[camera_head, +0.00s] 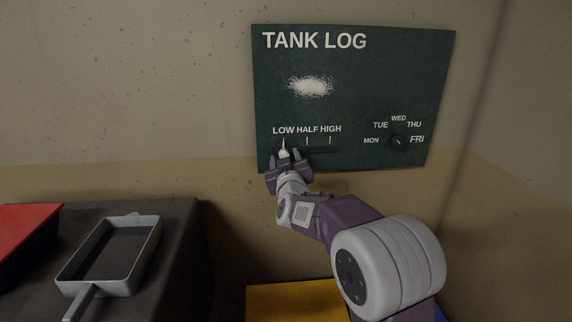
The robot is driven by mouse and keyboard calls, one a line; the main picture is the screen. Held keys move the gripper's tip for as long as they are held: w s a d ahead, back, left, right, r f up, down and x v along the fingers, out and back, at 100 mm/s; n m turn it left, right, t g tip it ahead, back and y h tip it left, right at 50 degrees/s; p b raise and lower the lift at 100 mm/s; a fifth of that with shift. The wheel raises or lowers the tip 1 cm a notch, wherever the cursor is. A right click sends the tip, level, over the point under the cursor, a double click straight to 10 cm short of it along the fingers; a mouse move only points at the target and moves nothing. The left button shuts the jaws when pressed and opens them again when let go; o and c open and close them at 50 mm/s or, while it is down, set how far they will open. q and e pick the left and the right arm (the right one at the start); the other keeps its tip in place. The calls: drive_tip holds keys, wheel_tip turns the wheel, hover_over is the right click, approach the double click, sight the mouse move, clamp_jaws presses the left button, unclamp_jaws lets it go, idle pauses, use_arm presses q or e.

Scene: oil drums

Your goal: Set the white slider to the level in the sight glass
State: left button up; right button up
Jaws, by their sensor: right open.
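The dark green tank log board (350,75) hangs on the wall. Its lower left has a dark slot (325,150) under the marks LOW, HALF and HIGH. The white slider (284,152) shows at the LOW mark, at the slot's left end. My right gripper (285,158) is at the slider, its open fingers on either side of it; whether they touch it I cannot tell. No sight glass is in view. My left gripper is not in view.
A black day knob (398,142) sits at the board's lower right. A grey pan (110,255) and a red object (22,235) are on a dark table (185,225) at lower left. A yellow surface (290,300) lies below my right arm.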

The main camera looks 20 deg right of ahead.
drive_tip(key=v, duration=0.7)
drive_tip(key=shift+s, duration=0.4)
drive_tip(key=shift+a, duration=0.1)
